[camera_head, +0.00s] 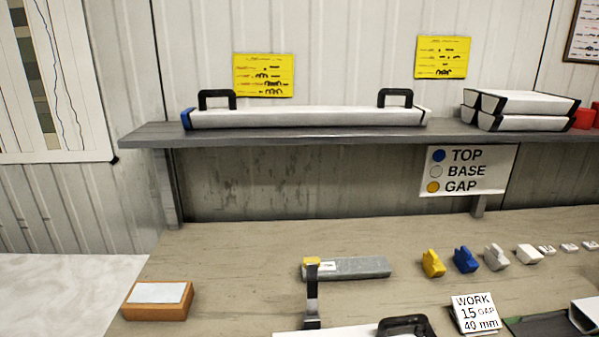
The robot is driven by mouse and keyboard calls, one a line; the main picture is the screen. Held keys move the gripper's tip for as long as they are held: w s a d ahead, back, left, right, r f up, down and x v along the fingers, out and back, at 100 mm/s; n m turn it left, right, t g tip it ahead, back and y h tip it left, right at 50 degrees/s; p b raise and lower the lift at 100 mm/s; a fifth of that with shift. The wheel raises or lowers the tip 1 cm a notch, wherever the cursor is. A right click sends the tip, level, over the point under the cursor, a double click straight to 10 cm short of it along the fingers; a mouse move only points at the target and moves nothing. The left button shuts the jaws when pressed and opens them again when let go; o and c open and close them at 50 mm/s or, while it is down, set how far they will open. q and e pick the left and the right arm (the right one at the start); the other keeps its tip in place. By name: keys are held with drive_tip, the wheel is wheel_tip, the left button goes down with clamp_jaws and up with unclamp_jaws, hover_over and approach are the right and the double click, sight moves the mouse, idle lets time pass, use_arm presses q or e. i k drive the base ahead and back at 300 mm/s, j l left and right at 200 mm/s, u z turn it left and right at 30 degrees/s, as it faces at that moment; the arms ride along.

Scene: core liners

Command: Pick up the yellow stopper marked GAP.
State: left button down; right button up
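A yellow stopper (432,263) stands on the wooden bench, at the left end of a row of stoppers. Any lettering on it is too small to read. The wall sign (464,171) pairs a yellow dot with GAP, blue with TOP and white with BASE. A blue stopper (465,260) and a light grey stopper (495,257) stand to its right, apart from it. Neither of my grippers is in view.
A grey bar (360,267) with a yellow end lies left of the yellow stopper; a dark upright piece (311,292) stands before it. A WORK 15 GAP 40 mm card (475,313) stands in front. An orange block (158,300) is left. A shelf (290,138) overhangs the back.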

sight(432, 265)
drive_tip(key=l+u, duration=0.5)
drive_tip(key=l, duration=0.35)
drive_tip(key=l+u, duration=0.45)
drive_tip(key=l, duration=0.45)
